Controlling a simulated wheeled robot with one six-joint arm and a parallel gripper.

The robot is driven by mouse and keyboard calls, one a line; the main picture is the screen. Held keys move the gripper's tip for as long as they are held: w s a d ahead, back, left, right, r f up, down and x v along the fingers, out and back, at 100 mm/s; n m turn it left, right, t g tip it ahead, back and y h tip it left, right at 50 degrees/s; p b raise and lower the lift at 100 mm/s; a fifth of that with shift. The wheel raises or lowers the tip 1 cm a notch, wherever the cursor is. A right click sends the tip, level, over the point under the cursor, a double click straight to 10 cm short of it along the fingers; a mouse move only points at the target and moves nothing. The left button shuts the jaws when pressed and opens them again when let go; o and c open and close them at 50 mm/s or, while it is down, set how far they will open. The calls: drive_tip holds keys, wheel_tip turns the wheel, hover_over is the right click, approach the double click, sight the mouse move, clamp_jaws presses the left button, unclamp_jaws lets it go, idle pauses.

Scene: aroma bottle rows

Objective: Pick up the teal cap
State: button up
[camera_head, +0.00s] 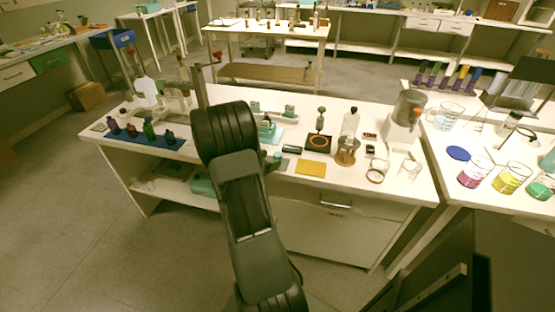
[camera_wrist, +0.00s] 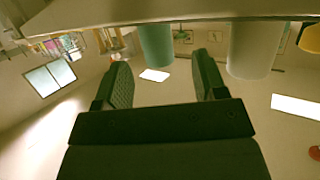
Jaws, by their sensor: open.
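The teal cap (camera_wrist: 156,45) appears in the wrist view as a plain teal cylinder. It is beyond the fingertips and roughly in line with the gap between them. In the head view a small teal piece (camera_head: 277,156), likely the same cap, shows beside the end of my arm near the front of the table. My gripper (camera_wrist: 161,64) is open, with one finger on each side and nothing between them. The wrist view is turned over, with the tabletop along its top. In the head view my arm mostly hides the gripper.
A pale cylinder (camera_wrist: 250,48) stands right of the cap in the wrist view. On the white table (camera_head: 230,178) are a blue mat (camera_head: 150,139) with small bottles, a yellow pad (camera_head: 311,168), a black square plate (camera_head: 318,143) and glassware.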

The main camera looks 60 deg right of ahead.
drive_tip(key=x, duration=0.5)
drive_tip(key=shift+s+a+f, duration=0.1)
drive_tip(key=shift+a+f, duration=0.05)
drive_tip(key=c, duration=1)
